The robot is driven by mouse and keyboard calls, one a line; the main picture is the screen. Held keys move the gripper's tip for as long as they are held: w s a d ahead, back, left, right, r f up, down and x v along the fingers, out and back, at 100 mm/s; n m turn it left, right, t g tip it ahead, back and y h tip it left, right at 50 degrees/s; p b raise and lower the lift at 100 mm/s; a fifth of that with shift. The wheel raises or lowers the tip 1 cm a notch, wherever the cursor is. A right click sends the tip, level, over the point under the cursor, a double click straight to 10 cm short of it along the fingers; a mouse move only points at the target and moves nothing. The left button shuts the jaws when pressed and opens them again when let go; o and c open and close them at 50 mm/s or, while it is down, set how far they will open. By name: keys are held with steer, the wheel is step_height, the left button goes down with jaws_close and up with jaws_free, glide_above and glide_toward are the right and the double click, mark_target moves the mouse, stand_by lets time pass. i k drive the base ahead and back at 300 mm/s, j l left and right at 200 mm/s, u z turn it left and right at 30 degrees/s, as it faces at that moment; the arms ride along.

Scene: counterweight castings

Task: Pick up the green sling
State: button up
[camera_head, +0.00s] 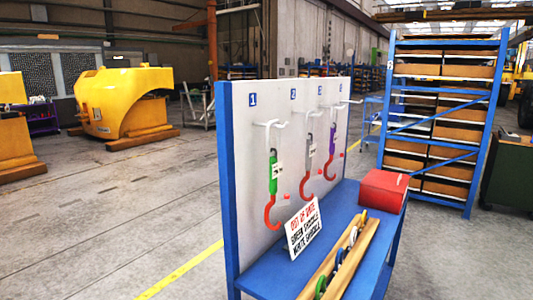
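The green sling (273,176) hangs on the white upright board from the peg under the number 1 label. It has a dark top end, a pale tag at its middle and a red hook (272,222) at the bottom. A grey sling (310,157) with a red hook hangs to its right under label 2. A purple sling (333,138) with a red hook hangs further right. My gripper is not in view.
The blue bench (262,281) below the board holds a white sign (303,228) that appears to read "out of date", a wooden rack (354,262) with coloured pieces, and a red box (382,191). A blue shelf (441,120) stands behind right.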

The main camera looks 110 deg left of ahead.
mark_target(275, 168)
steer(key=u, duration=1.55)
steer(key=i+u, duration=0.1)
steer(key=u, duration=0.3)
steer(key=i+l+u, duration=0.15)
steer(key=u, duration=0.25)
steer(key=l+u, duration=0.15)
steer(key=u, duration=0.2)
steer(key=i+l+u, duration=0.15)
steer(key=u, duration=0.25)
steer(key=i+l+u, duration=0.1)
steer(key=l+u, duration=0.7)
steer(key=l, duration=0.2)
steer(key=l+u, duration=0.4)
steer(key=l, duration=0.5)
steer(key=k+l, duration=0.15)
steer(key=l, duration=0.4)
steer(key=l+u, duration=0.1)
steer(key=l, duration=0.4)
steer(key=k, duration=0.05)
